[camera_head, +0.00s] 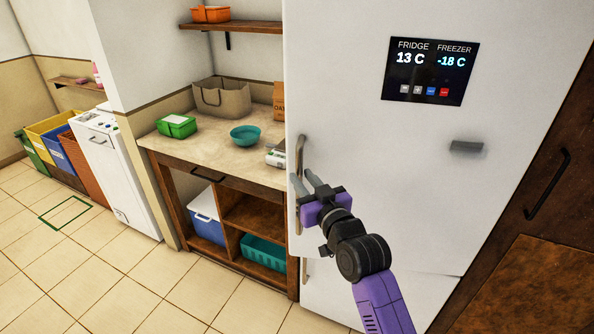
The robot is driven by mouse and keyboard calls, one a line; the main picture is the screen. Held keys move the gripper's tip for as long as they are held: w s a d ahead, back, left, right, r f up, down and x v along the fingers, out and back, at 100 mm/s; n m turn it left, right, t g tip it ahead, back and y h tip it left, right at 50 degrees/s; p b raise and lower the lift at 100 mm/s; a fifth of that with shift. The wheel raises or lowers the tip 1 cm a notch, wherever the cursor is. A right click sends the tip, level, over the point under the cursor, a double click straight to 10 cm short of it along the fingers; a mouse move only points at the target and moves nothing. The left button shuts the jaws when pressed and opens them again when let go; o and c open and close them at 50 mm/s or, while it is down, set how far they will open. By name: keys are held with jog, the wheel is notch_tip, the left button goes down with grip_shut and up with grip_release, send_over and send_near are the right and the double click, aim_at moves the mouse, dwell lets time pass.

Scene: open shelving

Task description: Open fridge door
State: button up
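The white fridge (365,140) stands in the middle right, with a dark display reading FRIDGE 13 C and FREEZER -18 C. Its upper door looks shut. A vertical metal handle (299,160) runs along the door's left edge. A second handle (305,268) shows lower down, on the lower door. My gripper (305,178) is at the upper handle, its two grey fingers pointing toward the handle's lower part. The fingers look spread apart. I cannot tell whether they touch the handle or lie around it.
A counter (215,145) with a green box (177,126), teal bowl (245,135) and fabric basket (221,98) stands left of the fridge. A dark wooden cabinet (530,240) is close on the right. Tiled floor (190,285) is clear at the lower left.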

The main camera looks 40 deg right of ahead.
aim_at(301, 175)
jog(key=shift+x, duration=1.5)
jog(key=shift+c, duration=0.3)
grip_shut()
